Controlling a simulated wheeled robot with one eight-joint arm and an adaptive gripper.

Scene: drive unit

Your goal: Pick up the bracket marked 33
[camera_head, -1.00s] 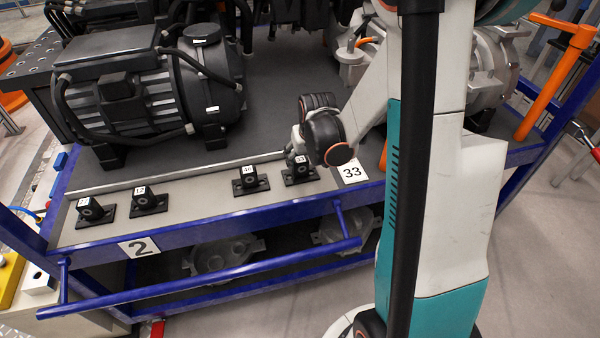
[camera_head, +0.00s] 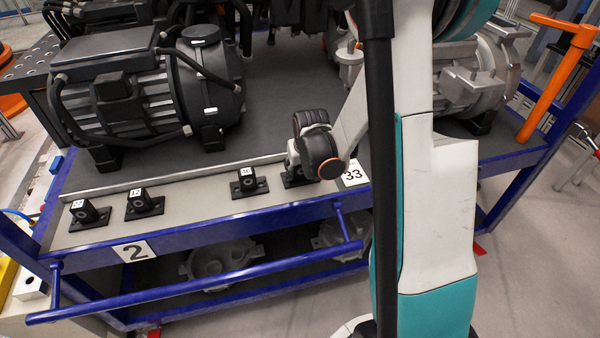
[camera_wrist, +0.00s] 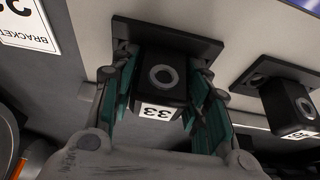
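The bracket marked 33 (camera_wrist: 162,75) is a black block with a round hole on a flat base plate, and its white label faces the camera in the wrist view. My gripper (camera_wrist: 165,80) is open around it, one green-padded finger on each side, with narrow gaps that are hard to judge. The base plate lies on the grey surface. In the head view my gripper (camera_head: 293,162) is low over the bracket (camera_head: 297,180), which my wrist mostly hides.
A bracket marked 16 (camera_head: 248,182) stands to the left; it also shows at the right of the wrist view (camera_wrist: 287,104). Two more brackets (camera_head: 145,203) (camera_head: 89,215) stand farther left. A 33 card (camera_head: 354,174) lies at the right. A large motor (camera_head: 140,95) stands behind.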

